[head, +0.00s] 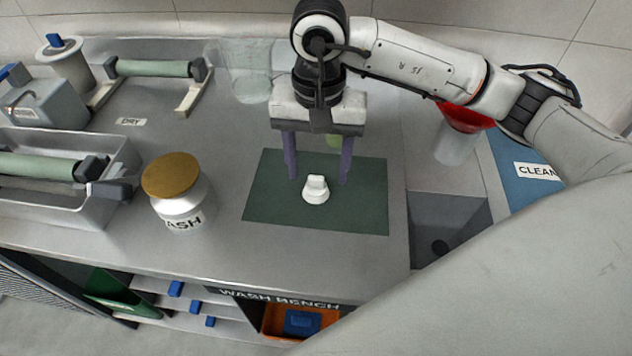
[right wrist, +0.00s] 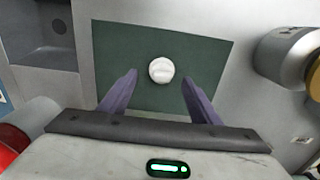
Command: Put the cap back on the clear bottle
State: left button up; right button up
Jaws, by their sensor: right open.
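A white cap (head: 315,191) with a raised grip lies on a dark green mat (head: 363,209). In the right wrist view the cap (right wrist: 161,70) shows round, ahead of and between the fingertips. My right gripper (head: 318,179) is open, its two purple fingers pointing down over the mat on either side of the cap, not touching it. A clear vessel (head: 250,83) stands at the back, left of my right arm. Another clear vessel (head: 455,147) stands at right under a red funnel (head: 466,117). I cannot tell which is the task's bottle. My left gripper is out of view.
A white WASH jar (head: 182,208) with a tan lid stands left of the mat. A roller rack (head: 150,68) and a metal tray (head: 125,160) are at left. A sink (head: 450,215) lies right of the mat.

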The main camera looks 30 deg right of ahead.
aim_at(316, 177)
jog(key=shift+w+a+f, duration=0.1)
jog(key=shift+f, duration=1.8)
jog(key=c, duration=1.1)
